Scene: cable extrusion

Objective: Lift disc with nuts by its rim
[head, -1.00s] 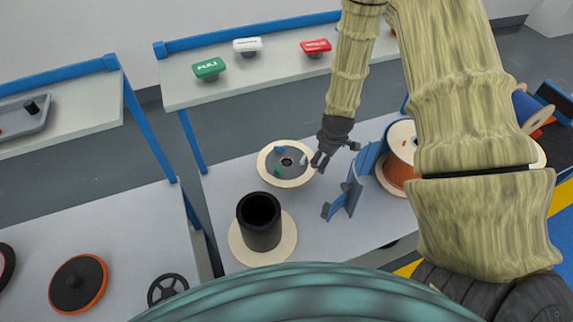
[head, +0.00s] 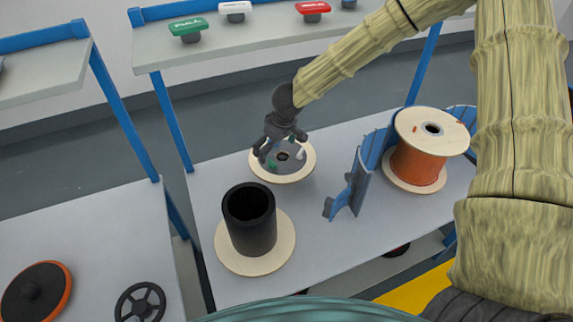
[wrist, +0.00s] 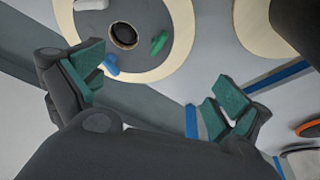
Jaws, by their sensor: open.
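The disc with nuts (head: 308,165) is a pale round disc with a grey middle, a central hole and small green, blue and white pieces on it. It lies on the grey table, beyond the black cylinder. It also shows at the top of the wrist view (wrist: 180,52), cut off by the frame edge. I cannot tell how high the fingers are above the disc.
A black cylinder (head: 250,225) stands on a pale disc in front. A blue curved bracket (head: 350,190) and an orange cable spool (head: 417,160) stand to the right. A shelf with green (head: 188,27), white and red labelled pieces runs behind. The table's front right is clear.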

